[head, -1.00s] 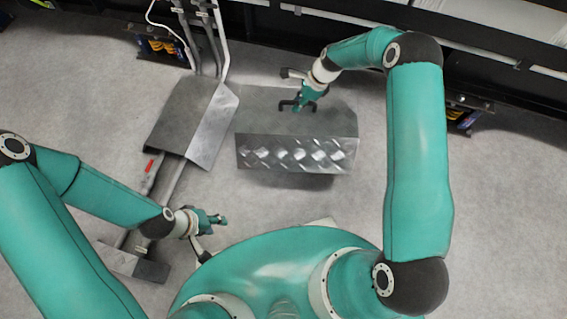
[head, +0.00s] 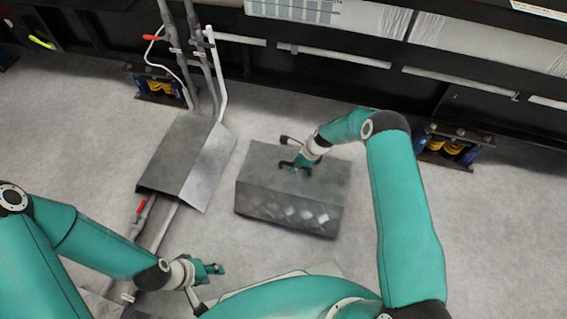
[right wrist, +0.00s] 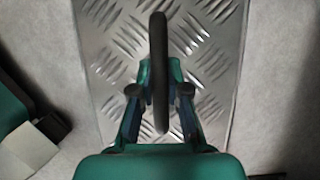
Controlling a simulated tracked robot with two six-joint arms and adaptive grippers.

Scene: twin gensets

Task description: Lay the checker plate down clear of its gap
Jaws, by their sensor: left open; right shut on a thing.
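The checker plate (head: 318,169) is a grey metal piece with a bent front flange and a raised diamond pattern. It lies level or nearly so over open floor, right of the pipe run. My right gripper (head: 298,166) is shut on its dark handle. In the right wrist view the fingers (right wrist: 160,95) close around the handle, with the patterned plate (right wrist: 110,45) behind. Whether the plate touches the floor I cannot tell. The gap shows as bare pipe (head: 160,228) beside the neighbouring cover (head: 185,155). My left gripper (head: 212,268) is open and empty near the pipe.
Pipes with a red-handled valve (head: 140,207) run under the cover toward the black frame at the back. Spring mounts (head: 445,145) stand under that frame. Bare floor (head: 480,230) is free to the right of my right arm.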

